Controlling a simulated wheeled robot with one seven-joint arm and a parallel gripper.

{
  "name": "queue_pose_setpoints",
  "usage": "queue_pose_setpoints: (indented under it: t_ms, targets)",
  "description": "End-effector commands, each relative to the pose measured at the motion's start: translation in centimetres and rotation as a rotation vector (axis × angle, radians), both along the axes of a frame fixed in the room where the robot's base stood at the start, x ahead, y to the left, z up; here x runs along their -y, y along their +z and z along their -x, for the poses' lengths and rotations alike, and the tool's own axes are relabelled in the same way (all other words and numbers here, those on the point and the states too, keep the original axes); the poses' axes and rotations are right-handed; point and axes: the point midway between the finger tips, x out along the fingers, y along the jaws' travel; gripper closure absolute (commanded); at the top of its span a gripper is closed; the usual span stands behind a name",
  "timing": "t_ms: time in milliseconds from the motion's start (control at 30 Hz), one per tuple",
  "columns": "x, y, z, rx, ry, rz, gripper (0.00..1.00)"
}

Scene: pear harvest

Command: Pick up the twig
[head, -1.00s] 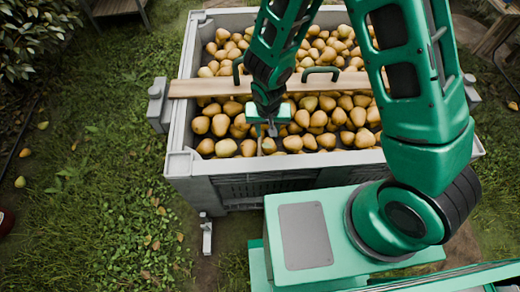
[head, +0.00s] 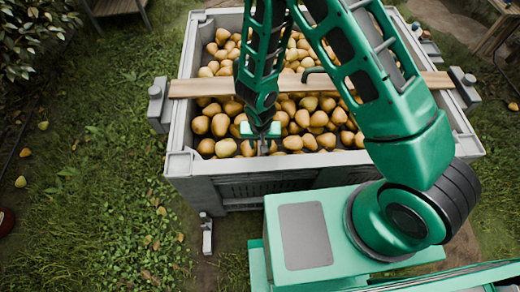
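I cannot make out a twig in the head view. It may be hidden among the pears or behind my arm. My gripper (head: 263,148) points down over the near part of a grey bin (head: 260,188) full of yellow-brown pears (head: 221,125). Its fingertips are low, close to the pears near the bin's front wall. The fingers are small and partly hidden, so I cannot tell whether they are open or shut, or whether they hold or touch anything.
A wooden board (head: 200,88) with a dark handle (head: 318,72) lies across the bin's rim behind my gripper. Grass with a few fallen pears (head: 20,181) lies to the left. A bush (head: 35,35) stands at the upper left.

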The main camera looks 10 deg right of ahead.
Motion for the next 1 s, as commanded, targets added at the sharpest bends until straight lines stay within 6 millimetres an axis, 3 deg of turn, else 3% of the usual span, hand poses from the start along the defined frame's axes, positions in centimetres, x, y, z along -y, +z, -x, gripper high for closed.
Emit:
queue_pose_setpoints:
  t_ms: [200, 533, 700, 1000]
  targets:
    - [-0.1, -2.5, -0.5, -0.001, 0.001, 0.001, 0.63]
    - [-0.1, -2.9, -0.6, 0.000, 0.000, 0.000, 0.63]
    - [-0.1, -2.9, -0.6, 0.000, 0.000, 0.000, 1.00]
    - [-0.1, -2.9, -0.6, 0.000, 0.000, 0.000, 1.00]
